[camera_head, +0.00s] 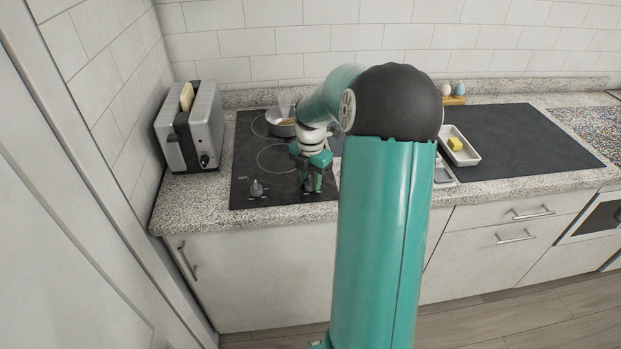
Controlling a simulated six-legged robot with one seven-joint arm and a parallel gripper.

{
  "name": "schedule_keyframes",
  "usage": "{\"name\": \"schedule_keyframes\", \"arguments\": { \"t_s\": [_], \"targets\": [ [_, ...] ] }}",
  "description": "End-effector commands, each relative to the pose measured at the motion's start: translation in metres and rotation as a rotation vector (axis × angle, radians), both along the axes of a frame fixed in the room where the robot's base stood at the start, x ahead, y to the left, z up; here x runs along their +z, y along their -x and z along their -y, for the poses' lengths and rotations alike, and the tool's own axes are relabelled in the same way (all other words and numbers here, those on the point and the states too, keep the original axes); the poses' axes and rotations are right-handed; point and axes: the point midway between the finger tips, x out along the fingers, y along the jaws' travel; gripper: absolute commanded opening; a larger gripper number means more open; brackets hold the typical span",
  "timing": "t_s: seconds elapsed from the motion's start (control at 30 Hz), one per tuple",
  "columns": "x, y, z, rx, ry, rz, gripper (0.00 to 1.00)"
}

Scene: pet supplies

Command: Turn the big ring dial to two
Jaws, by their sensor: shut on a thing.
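The black cooktop (246,150) has ring markings, partly hidden by my arm. My gripper (312,184) points down at the front of the cooktop, right of the visible dial. It is shut on a dark dial (308,187), mostly hidden between and behind the fingers. Another dark dial (257,188) stands free at the front left of the cooktop. The number marks around the dials are too small to read, so the setting of the held dial cannot be told.
A toaster (190,128) with bread stands left of the cooktop. A pan (279,124) sits on the back ring. A white dish (467,158) with a yellow block (455,144) lies to the right, beside a dark counter panel (530,142).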

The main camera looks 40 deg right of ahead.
Motion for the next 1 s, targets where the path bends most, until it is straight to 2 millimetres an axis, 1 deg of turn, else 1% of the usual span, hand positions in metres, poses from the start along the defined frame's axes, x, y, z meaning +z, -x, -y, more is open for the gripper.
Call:
{"name": "schedule_keyframes", "arguments": {
  "t_s": [0.17,0.37,0.57,1.0],
  "targets": [
    [0.0001,0.0000,-0.0002,-0.038,0.000,-0.001,0.08],
    [0.0001,-0.0001,-0.0005,-0.140,-0.001,0.000,0.08],
    [0.0000,-0.0003,-0.0009,-0.302,-0.001,-0.001,0.08],
    [0.0002,-0.0003,-0.0009,-0.720,0.000,-0.001,0.08]
  ]
}}
